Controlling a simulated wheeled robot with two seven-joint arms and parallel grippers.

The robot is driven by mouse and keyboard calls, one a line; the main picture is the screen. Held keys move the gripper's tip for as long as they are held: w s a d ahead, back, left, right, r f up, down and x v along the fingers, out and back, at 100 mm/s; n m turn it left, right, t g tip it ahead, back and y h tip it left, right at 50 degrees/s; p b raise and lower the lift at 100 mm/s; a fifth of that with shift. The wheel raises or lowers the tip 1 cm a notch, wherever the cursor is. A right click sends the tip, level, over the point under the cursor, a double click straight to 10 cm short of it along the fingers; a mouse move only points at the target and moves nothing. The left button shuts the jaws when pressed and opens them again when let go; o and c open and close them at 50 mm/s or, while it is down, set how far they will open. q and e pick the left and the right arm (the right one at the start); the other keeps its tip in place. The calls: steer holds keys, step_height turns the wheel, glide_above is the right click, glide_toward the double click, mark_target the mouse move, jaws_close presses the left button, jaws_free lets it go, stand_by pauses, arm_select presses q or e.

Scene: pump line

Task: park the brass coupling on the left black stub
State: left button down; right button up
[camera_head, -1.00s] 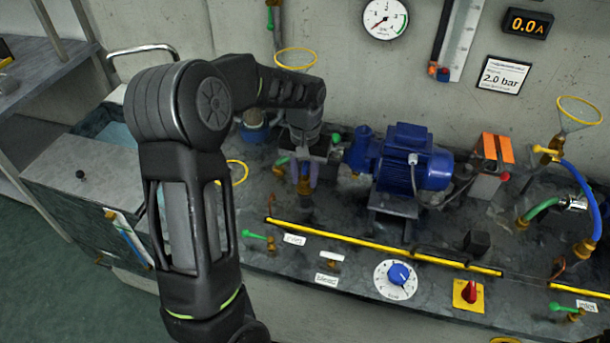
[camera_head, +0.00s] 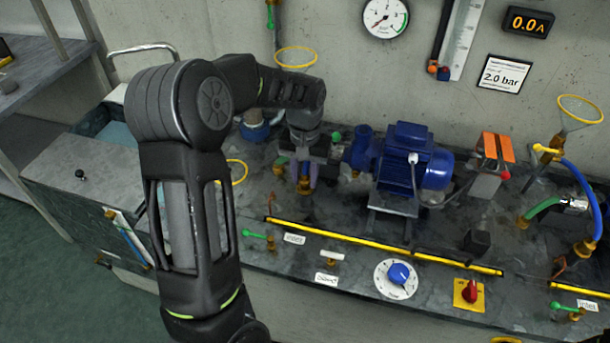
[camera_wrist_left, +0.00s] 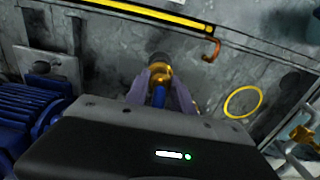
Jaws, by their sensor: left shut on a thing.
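My left gripper (camera_head: 304,172) is at the bench behind the yellow bar, left of the blue pump. Its purple-grey fingers are shut on the brass coupling (camera_head: 304,188). In the left wrist view, the coupling (camera_wrist_left: 160,72) sits between the fingertips (camera_wrist_left: 160,88), with a blue piece behind it on the gripper side. A dark round end, possibly the left black stub (camera_wrist_left: 158,58), shows directly beyond the coupling, in line with it. I cannot tell whether the coupling is seated on it or only in front of it. My right gripper is out of view.
The blue pump motor (camera_head: 410,160) stands close to the right of the gripper. A yellow bar (camera_head: 380,247) runs along the bench front. A yellow ring (camera_head: 236,172) is to the left. A copper-coloured hook (camera_wrist_left: 212,50) shows near the coupling in the wrist view.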

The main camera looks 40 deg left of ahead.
arm_select(q)
steer(key=shift+f, duration=0.3)
steer(key=c, duration=1)
jaws_free()
steer(key=shift+r, duration=0.1)
steer(key=shift+r+p, duration=2.05)
steer(key=shift+r, duration=0.9)
steer(key=shift+r, duration=0.15)
step_height(320, 180, up, 8)
steer(key=shift+f+b, duration=0.25)
steer(key=shift+b, duration=0.35)
